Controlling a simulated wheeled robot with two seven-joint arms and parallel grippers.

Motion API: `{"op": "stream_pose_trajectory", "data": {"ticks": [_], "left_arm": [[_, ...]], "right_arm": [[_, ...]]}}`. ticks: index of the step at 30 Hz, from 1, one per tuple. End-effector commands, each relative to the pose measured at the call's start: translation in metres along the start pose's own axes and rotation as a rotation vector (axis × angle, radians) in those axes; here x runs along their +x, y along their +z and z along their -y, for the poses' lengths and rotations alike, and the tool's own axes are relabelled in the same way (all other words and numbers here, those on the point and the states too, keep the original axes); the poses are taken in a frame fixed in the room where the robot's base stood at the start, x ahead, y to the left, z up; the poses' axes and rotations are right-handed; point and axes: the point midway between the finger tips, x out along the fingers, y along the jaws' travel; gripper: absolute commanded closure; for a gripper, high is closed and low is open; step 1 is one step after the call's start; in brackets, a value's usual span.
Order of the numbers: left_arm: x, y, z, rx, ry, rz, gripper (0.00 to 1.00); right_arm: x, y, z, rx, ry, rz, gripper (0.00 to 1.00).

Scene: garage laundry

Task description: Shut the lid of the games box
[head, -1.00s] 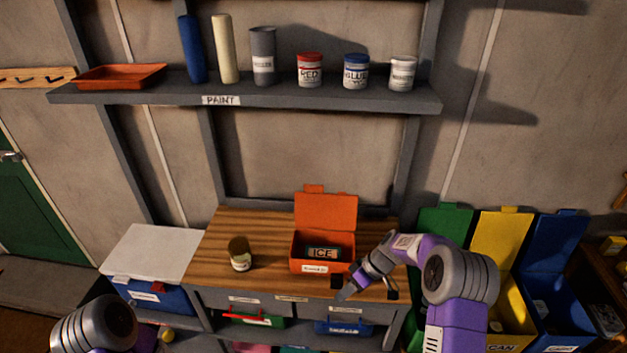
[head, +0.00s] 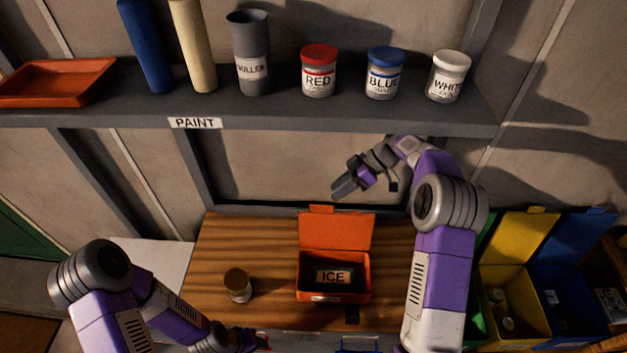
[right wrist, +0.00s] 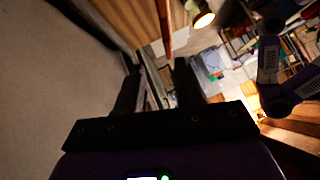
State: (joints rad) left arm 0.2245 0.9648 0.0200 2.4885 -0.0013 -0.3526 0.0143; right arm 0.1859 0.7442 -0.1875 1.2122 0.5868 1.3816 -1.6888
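The orange games box (head: 307,290) sits on the wooden workbench, in the head view. Its lid (head: 340,231) stands open and upright at the back. A dark item labelled ICE (head: 333,276) lies inside. My right gripper (head: 342,190) is raised above the lid in the picture, apart from it, pointing left. The right wrist view shows its two fingers (right wrist: 158,85) spread with nothing between them. My left gripper (head: 243,340) is low at the bottom edge, in front of the bench; its fingers are too hidden to tell their state.
A small jar (head: 238,285) stands on the bench (head: 215,250) left of the box. The paint shelf (head: 290,113), with several cans and rolls, hangs above my right gripper. A yellow bin (head: 512,250) and a blue bin (head: 575,260) stand open at right.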

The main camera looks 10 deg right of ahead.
Motion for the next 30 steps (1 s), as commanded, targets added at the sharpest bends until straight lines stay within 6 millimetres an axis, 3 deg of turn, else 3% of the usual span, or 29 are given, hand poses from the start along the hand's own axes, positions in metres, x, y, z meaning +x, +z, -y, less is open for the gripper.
{"op": "stream_pose_trajectory", "data": {"ticks": [5,16,27,30], "left_arm": [[-0.004,0.002,-0.001,-0.001,0.000,0.004,0.57],[-0.014,0.002,-0.005,-0.001,0.000,0.002,0.57],[-0.014,0.002,-0.005,0.000,0.000,0.002,0.57],[-0.014,0.002,-0.005,0.000,0.000,0.002,0.57]], "right_arm": [[0.015,-0.001,0.001,0.000,-0.004,0.001,0.64],[0.068,-0.001,0.001,0.001,-0.002,0.001,0.64],[0.075,0.000,0.000,0.001,0.001,0.001,0.64],[0.075,0.000,0.000,0.001,0.001,0.001,0.78]]}}
